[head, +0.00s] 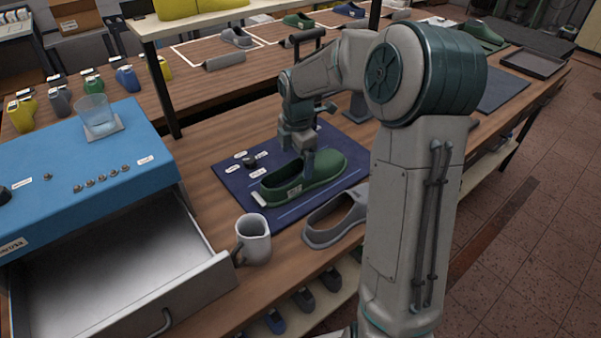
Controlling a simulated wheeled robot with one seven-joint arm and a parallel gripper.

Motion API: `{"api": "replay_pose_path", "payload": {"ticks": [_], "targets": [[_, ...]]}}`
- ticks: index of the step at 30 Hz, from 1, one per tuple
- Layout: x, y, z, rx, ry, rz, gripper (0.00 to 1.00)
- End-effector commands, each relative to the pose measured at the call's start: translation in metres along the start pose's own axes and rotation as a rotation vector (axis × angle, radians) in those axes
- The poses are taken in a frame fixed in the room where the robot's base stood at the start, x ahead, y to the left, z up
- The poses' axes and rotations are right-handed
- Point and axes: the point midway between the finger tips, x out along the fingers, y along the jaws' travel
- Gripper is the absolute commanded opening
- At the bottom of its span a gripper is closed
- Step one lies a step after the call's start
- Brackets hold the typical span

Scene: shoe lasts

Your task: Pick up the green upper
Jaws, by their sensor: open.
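The green upper (322,176) lies on a dark blue mat (228,180) on the wooden bench, with its heel end toward the lower left. A small white label shows on its side. My gripper (309,164) points down at the green upper's opening, with its fingers at or just over the rim. The jaws are open. I cannot tell whether a finger reaches inside the upper or touches it, as my fingers partly cover the opening.
A grey upper (335,217) and a grey mug (253,240) stand near the bench's front edge. An open drawer (120,270) juts out at left under a blue cabinet top (70,150) bearing a glass (97,114). A shelf post (160,85) rises behind the mat.

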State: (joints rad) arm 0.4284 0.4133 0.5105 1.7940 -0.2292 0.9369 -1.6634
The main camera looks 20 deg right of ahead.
Motion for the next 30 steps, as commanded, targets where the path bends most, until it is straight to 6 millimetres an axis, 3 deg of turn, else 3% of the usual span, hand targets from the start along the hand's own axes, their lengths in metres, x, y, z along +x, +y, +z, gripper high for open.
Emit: {"api": "replay_pose_path", "payload": {"ticks": [8, 15, 24, 25, 30], "targets": [[0.023, 0.0, -0.003, -0.002, 0.001, -0.003, 0.94], [0.057, 0.001, -0.006, 0.001, 0.001, -0.002, 0.94], [0.063, 0.002, -0.006, 0.001, -0.001, 0.001, 0.94], [0.063, 0.002, -0.006, 0.001, -0.001, 0.001, 0.91], [0.063, 0.002, -0.006, 0.001, 0.0, 0.001, 0.44]]}}
